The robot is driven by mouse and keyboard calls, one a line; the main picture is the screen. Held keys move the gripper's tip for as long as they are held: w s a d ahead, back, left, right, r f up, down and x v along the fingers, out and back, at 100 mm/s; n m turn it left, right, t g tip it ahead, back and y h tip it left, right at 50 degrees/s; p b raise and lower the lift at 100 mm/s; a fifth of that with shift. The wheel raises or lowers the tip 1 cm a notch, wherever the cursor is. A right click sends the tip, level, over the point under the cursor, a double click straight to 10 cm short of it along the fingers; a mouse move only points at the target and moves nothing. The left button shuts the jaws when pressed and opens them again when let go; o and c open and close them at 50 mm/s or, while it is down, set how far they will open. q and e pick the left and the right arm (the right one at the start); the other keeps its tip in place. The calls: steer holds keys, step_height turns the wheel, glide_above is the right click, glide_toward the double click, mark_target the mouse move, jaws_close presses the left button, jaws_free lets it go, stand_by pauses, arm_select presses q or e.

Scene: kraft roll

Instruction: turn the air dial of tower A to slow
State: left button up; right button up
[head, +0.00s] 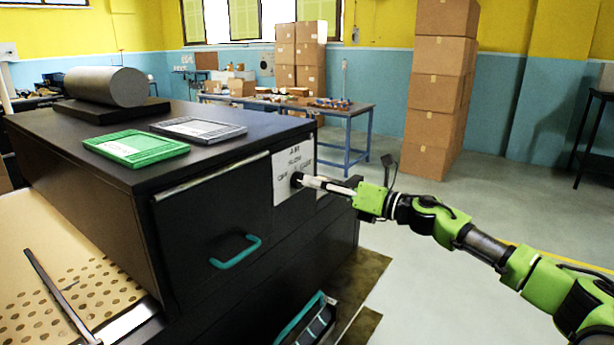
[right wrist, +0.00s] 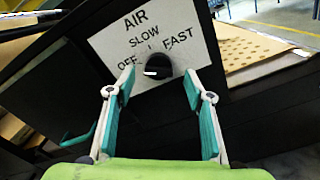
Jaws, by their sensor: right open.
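The black air dial (head: 296,180) sits on a white label plate (head: 283,163) on the front of the dark tower. In the right wrist view the dial (right wrist: 160,64) has a white pointer mark that points left, toward OFF. The plate (right wrist: 120,38) reads AIR, SLOW, OFF and FAST, with SLOW above the dial. My right gripper (right wrist: 157,82) is open, with one finger on each side of the dial and its tips close to it. Whether the fingers touch the dial I cannot tell. My left gripper is not in view.
The tower has a drawer with a teal handle (head: 236,252). A green tray (head: 136,148), a dark tray (head: 198,129) and a grey roll (head: 106,86) lie on its top. An open lower drawer (head: 312,325) sticks out below. Stacked boxes (head: 437,95) stand behind on open floor.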

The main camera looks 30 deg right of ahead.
mark_target(301, 181)
steer(key=x, duration=0.1)
steer(key=p+x, duration=0.1)
steer(key=shift+w+a+r, duration=0.15)
steer(key=shift+w+r, duration=0.1)
steer(key=shift+w, duration=0.05)
steer(key=shift+w+a+f+p, duration=0.1)
steer(key=shift+w+a+p, duration=0.15)
steer(key=shift+w, duration=0.1)
steer(key=shift+w+a+f+p, duration=0.1)
steer(key=shift+w+f+p, duration=0.05)
steer(key=shift+w+p, duration=0.15)
steer(key=c, duration=1.1)
